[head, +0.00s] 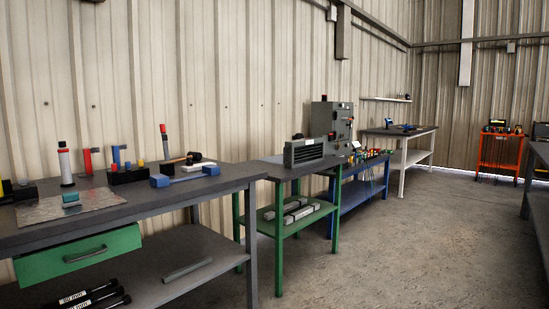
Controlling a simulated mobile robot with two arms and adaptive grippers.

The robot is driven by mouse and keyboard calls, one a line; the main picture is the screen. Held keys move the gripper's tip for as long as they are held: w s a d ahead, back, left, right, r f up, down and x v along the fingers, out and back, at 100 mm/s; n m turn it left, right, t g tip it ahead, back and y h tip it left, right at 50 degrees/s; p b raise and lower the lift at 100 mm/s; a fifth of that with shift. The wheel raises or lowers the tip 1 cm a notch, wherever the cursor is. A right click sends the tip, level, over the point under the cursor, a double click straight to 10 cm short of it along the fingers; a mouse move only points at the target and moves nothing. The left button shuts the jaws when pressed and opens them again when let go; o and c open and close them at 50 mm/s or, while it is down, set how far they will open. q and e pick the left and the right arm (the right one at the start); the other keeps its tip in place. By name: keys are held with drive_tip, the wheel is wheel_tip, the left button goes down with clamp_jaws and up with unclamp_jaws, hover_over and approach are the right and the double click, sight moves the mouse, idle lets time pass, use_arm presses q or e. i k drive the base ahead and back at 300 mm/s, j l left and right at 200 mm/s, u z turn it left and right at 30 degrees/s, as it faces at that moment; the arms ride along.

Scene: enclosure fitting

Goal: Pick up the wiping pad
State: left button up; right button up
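A small teal block with a pale lower part, which looks like the wiping pad (71,199), lies on a shiny metal sheet (105,203) on the grey workbench (226,181) at the left. Its top and near side are visible and nothing covers it. Neither of my grippers shows in the head view, so I cannot tell their state or where they are relative to the pad.
The bench has a green drawer (80,254). A green-legged table (290,166) stands beyond. The concrete floor (400,250) at right is clear.

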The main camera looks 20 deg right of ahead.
sight(70, 199)
drive_tip(key=z, duration=11.4)
